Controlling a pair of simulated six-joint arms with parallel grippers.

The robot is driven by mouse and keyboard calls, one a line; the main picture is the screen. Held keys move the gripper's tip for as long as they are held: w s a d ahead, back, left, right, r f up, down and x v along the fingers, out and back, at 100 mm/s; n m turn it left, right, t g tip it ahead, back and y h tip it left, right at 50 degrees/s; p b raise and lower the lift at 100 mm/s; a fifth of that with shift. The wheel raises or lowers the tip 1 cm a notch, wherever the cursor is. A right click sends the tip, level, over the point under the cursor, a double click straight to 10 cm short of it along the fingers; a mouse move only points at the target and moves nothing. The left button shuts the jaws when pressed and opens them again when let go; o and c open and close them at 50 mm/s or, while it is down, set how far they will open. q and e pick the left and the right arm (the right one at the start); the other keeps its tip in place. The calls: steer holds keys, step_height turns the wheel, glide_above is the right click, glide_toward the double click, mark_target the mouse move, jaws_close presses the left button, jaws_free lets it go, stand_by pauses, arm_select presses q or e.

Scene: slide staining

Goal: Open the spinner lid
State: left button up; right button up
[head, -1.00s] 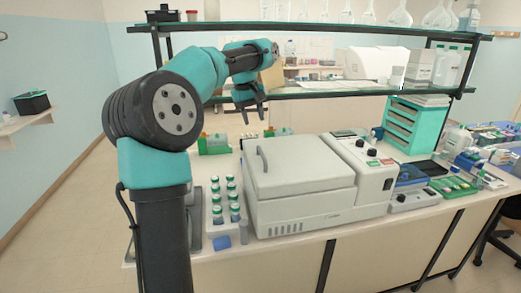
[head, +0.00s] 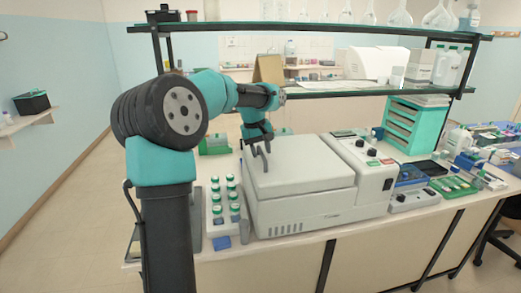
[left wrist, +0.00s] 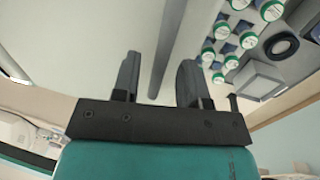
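The spinner (head: 310,205) is a pale grey box on the bench, and its flat lid (head: 300,165) is down. A slim curved handle (head: 265,166) stands at the lid's left side. My left gripper (head: 259,147) is open and points down just over the handle. In the left wrist view the grey handle bar (left wrist: 170,45) runs between the two spread fingers of the left gripper (left wrist: 158,75), with space on both sides. The fingers partly hide the handle in the head view. My right gripper is not in view.
A rack of green-capped bottles (head: 220,225) stands close left of the spinner. The control panel (head: 372,165) is on its right side. A glass shelf (head: 350,90) spans above the bench behind my arm. Teal drawers (head: 412,125) stand at the back right.

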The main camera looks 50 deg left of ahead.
arm_select(q)
steer(key=shift+c, duration=0.5)
jaws_close()
steer(key=shift+r, duration=0.15)
